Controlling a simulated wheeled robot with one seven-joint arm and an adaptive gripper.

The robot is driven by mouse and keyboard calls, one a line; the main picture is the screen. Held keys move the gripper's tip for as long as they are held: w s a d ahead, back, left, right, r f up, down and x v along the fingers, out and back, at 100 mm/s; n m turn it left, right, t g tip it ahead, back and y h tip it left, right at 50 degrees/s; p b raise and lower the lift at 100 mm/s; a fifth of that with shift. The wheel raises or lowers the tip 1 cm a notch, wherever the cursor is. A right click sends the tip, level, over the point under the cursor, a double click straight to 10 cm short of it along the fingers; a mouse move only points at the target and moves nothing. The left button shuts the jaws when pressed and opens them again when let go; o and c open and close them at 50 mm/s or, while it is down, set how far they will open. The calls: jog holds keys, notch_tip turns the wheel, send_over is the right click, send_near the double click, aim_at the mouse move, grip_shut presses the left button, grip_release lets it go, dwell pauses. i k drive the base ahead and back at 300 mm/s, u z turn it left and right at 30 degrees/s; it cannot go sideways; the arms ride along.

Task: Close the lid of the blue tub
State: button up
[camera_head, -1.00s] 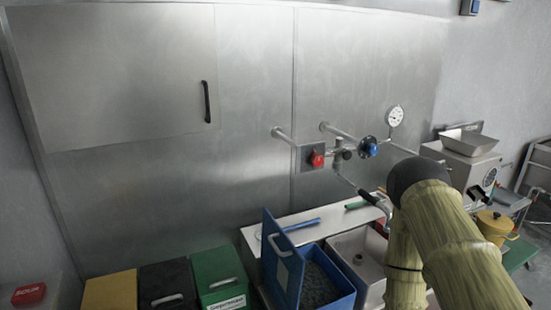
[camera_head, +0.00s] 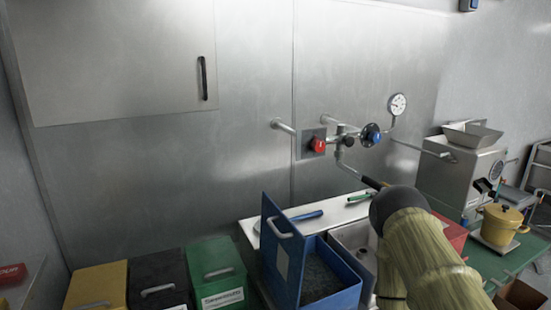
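The blue tub (camera_head: 343,298) stands in the lower middle of the head view, in front of the sink counter. Its lid (camera_head: 281,262) is open, standing upright along the tub's left side, with a pale handle (camera_head: 279,227) on its outer face. Dark grainy contents show inside the tub. My arm, in a straw-coloured cover with a dark joint, comes in from the lower right, just right of the tub. My gripper does not show in the head view, so its state is hidden.
Green (camera_head: 218,268), black (camera_head: 160,280) and yellow (camera_head: 96,287) lidded bins stand left of the tub. Behind is a steel wall with red (camera_head: 318,145) and blue (camera_head: 371,135) valves. A yellow pot (camera_head: 501,224) and a steel machine (camera_head: 457,180) stand right.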

aim_at(282, 246)
jog(key=u, duration=0.45)
jog(key=k, duration=0.9)
jog(key=z, duration=0.25)
jog(key=i, duration=0.5)
